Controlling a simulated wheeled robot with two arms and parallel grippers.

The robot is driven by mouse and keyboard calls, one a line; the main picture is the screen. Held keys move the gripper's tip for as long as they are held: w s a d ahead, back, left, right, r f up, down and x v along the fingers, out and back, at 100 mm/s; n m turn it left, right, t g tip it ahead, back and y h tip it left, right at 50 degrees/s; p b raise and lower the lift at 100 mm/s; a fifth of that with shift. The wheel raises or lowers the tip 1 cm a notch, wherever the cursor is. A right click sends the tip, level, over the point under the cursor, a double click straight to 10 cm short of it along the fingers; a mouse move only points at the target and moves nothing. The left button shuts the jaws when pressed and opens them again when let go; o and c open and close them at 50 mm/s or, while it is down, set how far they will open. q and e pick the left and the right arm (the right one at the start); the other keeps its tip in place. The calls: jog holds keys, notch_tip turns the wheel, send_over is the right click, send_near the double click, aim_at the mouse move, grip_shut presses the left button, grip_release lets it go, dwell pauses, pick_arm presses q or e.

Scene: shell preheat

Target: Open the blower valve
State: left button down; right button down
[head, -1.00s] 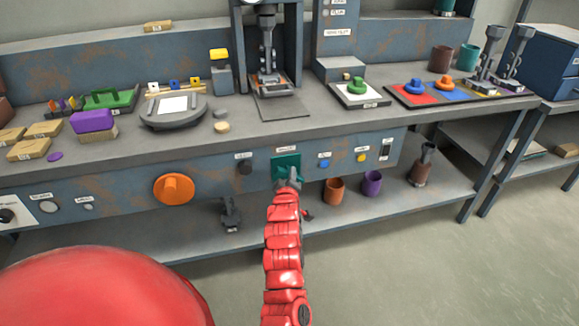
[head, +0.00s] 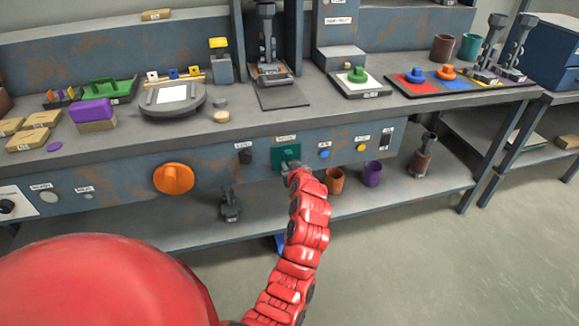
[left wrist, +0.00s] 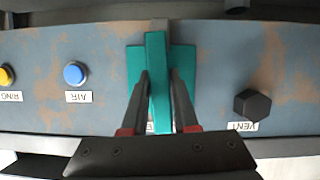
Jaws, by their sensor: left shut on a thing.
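The blower valve is a teal plate (head: 283,155) on the bench's front panel, with a teal bar handle standing out from it. In the left wrist view, the handle (left wrist: 157,58) runs up and down over the teal plate (left wrist: 186,62). My left gripper (head: 292,168) is at the plate. In the left wrist view its two dark fingers (left wrist: 158,78) lie on either side of the handle and are shut on it. In the head view the gripper hides most of the handle. My right gripper is not in view.
A dark vent knob (head: 245,156) sits left of the valve, and a large orange knob (head: 173,178) farther left. A blue air button (head: 323,154) and a yellow button (head: 361,147) are to the right. Orange (head: 333,180) and purple (head: 372,173) cups stand on the lower shelf.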

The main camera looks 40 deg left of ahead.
pick_arm(q)
jog(key=shift+f+m+g, duration=0.2)
jog(key=shift+m+g, duration=0.1)
jog(key=shift+m, duration=0.1)
dwell(0.3)
jog(key=c, duration=0.7)
grip_release()
jog(key=shift+r, duration=0.1)
jog(key=shift+d, duration=0.1)
jog(key=p+v, duration=0.1)
jog(key=v, duration=1.6)
jog(key=shift+s+d+p, duration=0.15)
jog(key=shift+p, duration=0.2)
